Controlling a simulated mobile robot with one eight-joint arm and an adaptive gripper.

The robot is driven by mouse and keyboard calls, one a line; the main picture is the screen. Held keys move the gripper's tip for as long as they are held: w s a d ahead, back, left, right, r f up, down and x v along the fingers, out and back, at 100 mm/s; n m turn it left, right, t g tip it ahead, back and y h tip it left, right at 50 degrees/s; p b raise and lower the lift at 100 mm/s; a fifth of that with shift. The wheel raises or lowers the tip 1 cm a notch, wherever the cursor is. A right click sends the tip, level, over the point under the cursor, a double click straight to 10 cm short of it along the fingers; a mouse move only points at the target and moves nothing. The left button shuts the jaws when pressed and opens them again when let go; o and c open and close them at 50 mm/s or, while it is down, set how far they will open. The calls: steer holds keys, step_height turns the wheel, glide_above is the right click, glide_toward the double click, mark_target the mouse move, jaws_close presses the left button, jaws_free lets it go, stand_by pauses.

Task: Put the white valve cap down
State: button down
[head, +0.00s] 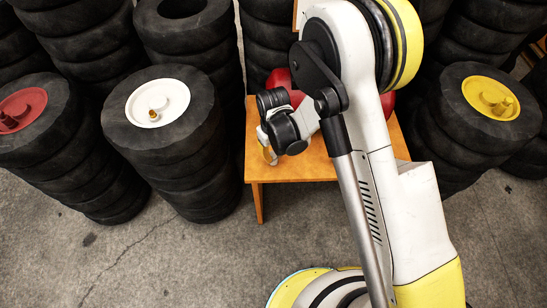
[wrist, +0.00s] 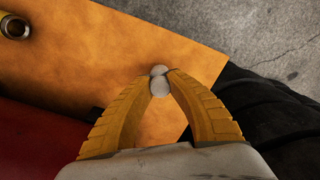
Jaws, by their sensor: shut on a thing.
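My gripper (wrist: 160,77) has its two yellow fingers closed at the tips on a small pale round piece, the white valve cap (wrist: 160,87). The cap is over the orange wooden table (wrist: 190,55), near its edge. I cannot tell whether it touches the tabletop. In the head view my gripper (head: 268,150) is low at the left side of the table (head: 310,165), partly hidden by my own wrist. The cap cannot be made out there.
Tire stacks stand around the table, with a white hub (head: 158,102), a red hub (head: 22,109) and a yellow hub (head: 490,98). A red object (wrist: 40,145) is beside my gripper. Concrete floor (head: 130,260) is clear in front.

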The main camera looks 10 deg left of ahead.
steer(key=shift+f, duration=0.3)
steer(key=c, duration=1.4)
jaws_free()
steer(key=shift+o, duration=0.2)
step_height(320, 180, up, 12)
steer(key=p, duration=0.5)
steer(key=shift+d+r, duration=0.1)
steer(key=shift+r, duration=0.1)
